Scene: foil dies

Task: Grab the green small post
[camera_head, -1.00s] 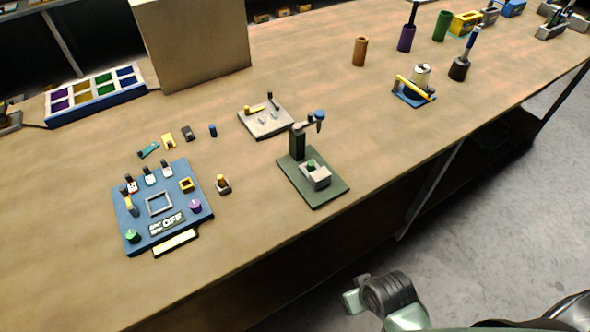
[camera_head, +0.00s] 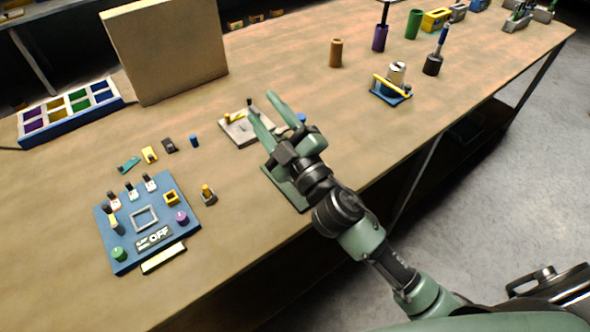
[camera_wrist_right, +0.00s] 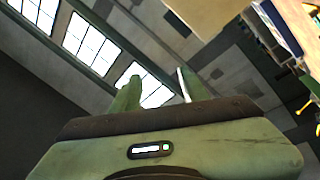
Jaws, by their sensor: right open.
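My right gripper (camera_head: 263,105) is open and empty, reaching up over the table in front of the green-based press stand (camera_head: 287,190). The gripper and wrist hide most of that stand, including the grey block with a small green piece on it. A green knob (camera_head: 119,254) stands on the front left of the blue panel (camera_head: 150,215). A taller green cylinder (camera_head: 413,24) stands at the far back. I cannot tell for sure which is the green small post. In the right wrist view, the open fingers (camera_wrist_right: 157,92) point toward windows and ceiling, with nothing between them. My left gripper is out of view.
A grey plate (camera_head: 235,133) with a yellow part lies just behind the gripper. A large brown box (camera_head: 165,50) and a compartment tray (camera_head: 70,112) stand at the back left. A blue-based fixture (camera_head: 391,90) is to the right.

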